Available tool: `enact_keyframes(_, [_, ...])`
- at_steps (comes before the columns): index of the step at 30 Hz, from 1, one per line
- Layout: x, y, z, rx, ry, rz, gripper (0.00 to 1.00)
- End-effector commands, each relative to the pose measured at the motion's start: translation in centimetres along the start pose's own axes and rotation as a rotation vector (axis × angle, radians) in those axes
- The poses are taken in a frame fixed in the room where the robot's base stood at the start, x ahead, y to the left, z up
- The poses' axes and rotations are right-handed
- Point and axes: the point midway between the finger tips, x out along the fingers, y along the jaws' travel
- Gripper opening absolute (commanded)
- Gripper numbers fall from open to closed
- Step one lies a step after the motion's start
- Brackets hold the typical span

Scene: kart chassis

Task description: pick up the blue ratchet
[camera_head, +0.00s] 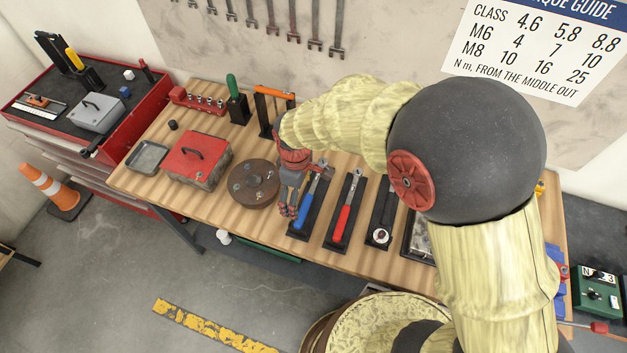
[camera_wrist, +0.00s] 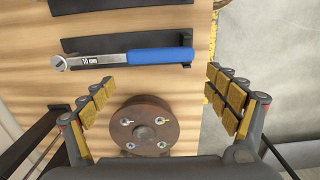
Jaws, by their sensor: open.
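The blue ratchet lies in a dark holder on the wooden bench, its blue handle (camera_head: 306,210) toward the front edge. In the wrist view the blue handle (camera_wrist: 160,56) is at upper middle, with a silver head marked "10 mm" to the left. My gripper (camera_head: 303,188) is over the bench beside the ratchet, partly covering it in the head view. Its padded fingers (camera_wrist: 163,85) are spread wide and empty. The ratchet shows beyond the fingertips, apart from them. The round brown disc (camera_wrist: 143,127) appears between the fingers.
A red-handled tool (camera_head: 343,221) and another dark-holder tool (camera_head: 380,231) lie right of the ratchet. The brown disc (camera_head: 254,183) and a red-lidded box (camera_head: 197,157) are left. An orange-handled tool on a stand (camera_head: 273,93) is behind. A metal tray (camera_head: 147,157) sits farther left.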

Motion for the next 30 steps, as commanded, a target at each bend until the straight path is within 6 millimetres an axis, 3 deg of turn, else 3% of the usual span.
enact_keyframes(5, [2.0,-0.2,-0.2,-0.018,-0.007,-0.006,1.00])
enact_keyframes(14, [4.5,-0.1,0.0,-0.015,-0.007,-0.006,1.00])
enact_keyframes(21, [7.8,-0.1,0.1,-0.015,-0.006,-0.005,1.00])
enact_keyframes(30, [8.2,0.0,0.0,-0.014,-0.005,-0.004,0.98])
